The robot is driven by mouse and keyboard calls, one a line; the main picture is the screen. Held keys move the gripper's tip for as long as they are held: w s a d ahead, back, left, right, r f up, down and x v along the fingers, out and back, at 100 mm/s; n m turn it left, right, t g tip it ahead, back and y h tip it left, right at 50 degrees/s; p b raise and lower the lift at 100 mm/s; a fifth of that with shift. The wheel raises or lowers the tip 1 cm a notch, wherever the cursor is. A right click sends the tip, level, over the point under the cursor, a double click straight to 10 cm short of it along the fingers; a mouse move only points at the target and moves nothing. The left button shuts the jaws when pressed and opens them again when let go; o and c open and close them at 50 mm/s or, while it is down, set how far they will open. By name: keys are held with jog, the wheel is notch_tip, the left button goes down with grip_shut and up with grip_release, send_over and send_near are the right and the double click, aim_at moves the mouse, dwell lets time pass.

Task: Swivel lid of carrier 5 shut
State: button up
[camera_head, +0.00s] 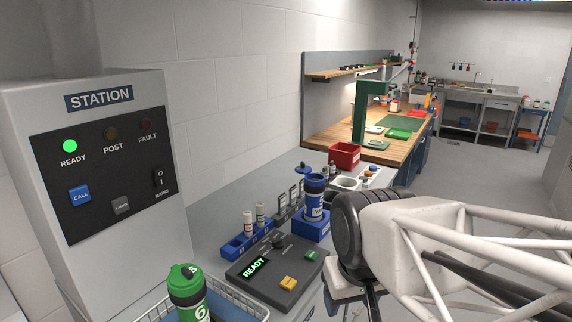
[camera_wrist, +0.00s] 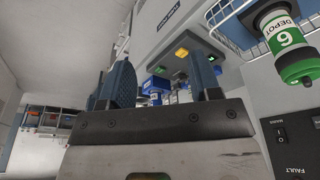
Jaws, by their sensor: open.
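A blue carrier (camera_head: 314,203) with a white label band stands upright in a blue block holder (camera_head: 311,229) on the counter. Its number cannot be read. A blue lid (camera_head: 303,168) shows just up and left of the carrier's dark top, apparently swung to the side; how it joins the carrier is too small to tell. My gripper (camera_wrist: 163,85) is open, with nothing seen between its fingers. In the head view my arm is right of the blue carrier and nearer the camera, and the gripper's fingers are mostly hidden behind the wrist.
A control panel (camera_head: 275,270) reads READY. A blue rack (camera_head: 251,238) with small vials, a red bin (camera_head: 345,155) and the STATION box (camera_head: 105,160) are nearby.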

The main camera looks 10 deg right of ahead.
jog(key=w+d+r+n, duration=0.1)
jog(key=w+r+n, duration=0.25)
jog(key=w, duration=0.75)
jog(key=w+d+r+n+g, duration=0.1)
jog(key=w+r+n, duration=0.25)
jog(key=w, duration=0.75)
jog(key=w+d+r+n, duration=0.15)
jog(key=w+r, duration=0.25)
jog(key=w, duration=0.7)
jog(key=n+g, duration=0.2)
jog(key=n, duration=0.8)
send_over(302, 162)
jog(key=shift+m, duration=0.25)
notch_tip(302, 162, down, 6)
jog(key=shift+f, duration=0.15)
jog(key=shift+f, duration=0.1)
jog(key=shift+s+f, duration=0.1)
jog(key=shift+f, duration=3.7)
